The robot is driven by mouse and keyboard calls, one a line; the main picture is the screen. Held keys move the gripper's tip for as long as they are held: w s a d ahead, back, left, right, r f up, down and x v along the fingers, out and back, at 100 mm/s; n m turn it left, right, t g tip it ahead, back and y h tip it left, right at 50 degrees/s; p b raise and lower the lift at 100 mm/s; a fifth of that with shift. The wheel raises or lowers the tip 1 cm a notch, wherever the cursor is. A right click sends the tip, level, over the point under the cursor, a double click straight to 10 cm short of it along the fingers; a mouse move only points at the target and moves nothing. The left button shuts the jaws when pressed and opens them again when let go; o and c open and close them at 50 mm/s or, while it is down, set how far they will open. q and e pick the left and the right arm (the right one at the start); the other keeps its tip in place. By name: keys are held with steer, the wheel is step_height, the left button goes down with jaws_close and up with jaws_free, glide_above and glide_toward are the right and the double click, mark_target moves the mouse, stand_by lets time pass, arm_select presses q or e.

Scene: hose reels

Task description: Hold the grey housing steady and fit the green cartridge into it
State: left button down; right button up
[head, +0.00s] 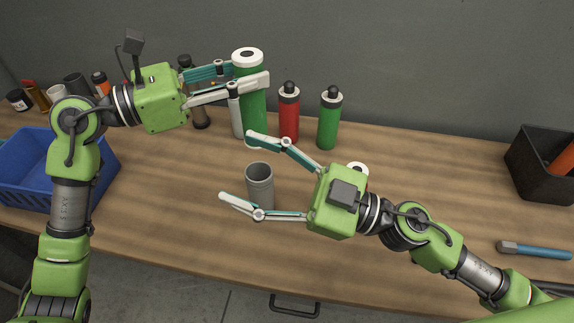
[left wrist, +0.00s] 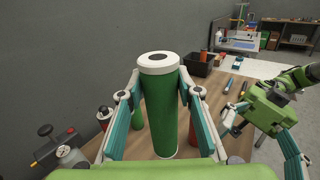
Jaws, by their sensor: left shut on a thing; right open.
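The green cartridge (head: 252,108), a tall cylinder with a white top ring, is upright near the back of the table. My left gripper (head: 250,76) is shut on its upper part; in the left wrist view the cartridge (left wrist: 162,110) stands between the two fingers. I cannot tell whether its base touches the table. The grey housing (head: 260,187), an open-topped cup, stands upright in front of the cartridge. My right gripper (head: 236,167) is open, with one finger behind the housing and one in front of it. The housing's lower part is hidden by the front finger.
A red bottle (head: 289,118) and a smaller green bottle (head: 328,122) stand just right of the cartridge. A blue crate (head: 100,180) is at the left, a black bin (head: 533,172) at the right. A blue-handled tool (head: 540,252) lies front right. The table between bottles and bin is clear.

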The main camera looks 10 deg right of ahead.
arm_select(q)
steer(key=shift+w+a, duration=0.1)
arm_select(e)
steer(key=w+d+f+m+t+h, duration=0.45)
steer(key=w+d+f+m, duration=0.2)
steer(key=w+f, duration=0.3)
steer(key=h, duration=0.1)
glide_toward(271, 182)
steer(key=shift+m+g, duration=0.25)
steer(key=shift+m, duration=0.1)
steer(key=x, duration=0.5)
steer(key=shift+w+a+r, duration=0.2)
steer(key=shift+a+r, duration=0.05)
steer(key=shift+r, duration=0.1)
steer(key=x, duration=0.6)
steer(key=shift+w+f, duration=0.1)
steer(key=shift+w+a, duration=0.35)
steer(key=shift+a, duration=0.25)
steer(key=shift+c, duration=0.3)
